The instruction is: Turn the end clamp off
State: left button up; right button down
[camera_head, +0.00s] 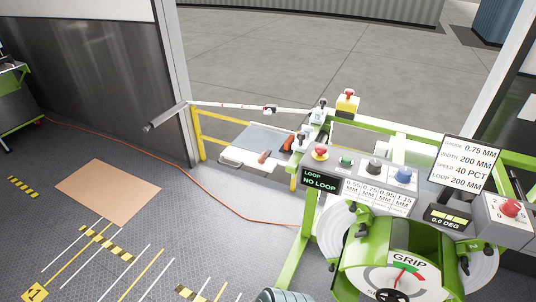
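A green-framed machine (304,240) stands right of centre. Two small white fittings with dark knobs stand by the frame, one at the back (318,112) and one nearer (302,139). I cannot tell which of these is the end clamp, or its setting. A dial marked GRIP (408,264) is on the green housing at lower right. Neither gripper shows. A ribbed grey shape at the bottom edge is only partly visible.
A control panel has a red button (320,152), a green button (346,160) and a LOOP display (319,181). A yellow box with a red button (347,101) stands behind. An orange cable (215,188) crosses the floor. A brown sheet (108,188) lies left.

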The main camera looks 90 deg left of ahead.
aim_at(265, 155)
jog(key=u, duration=3.05)
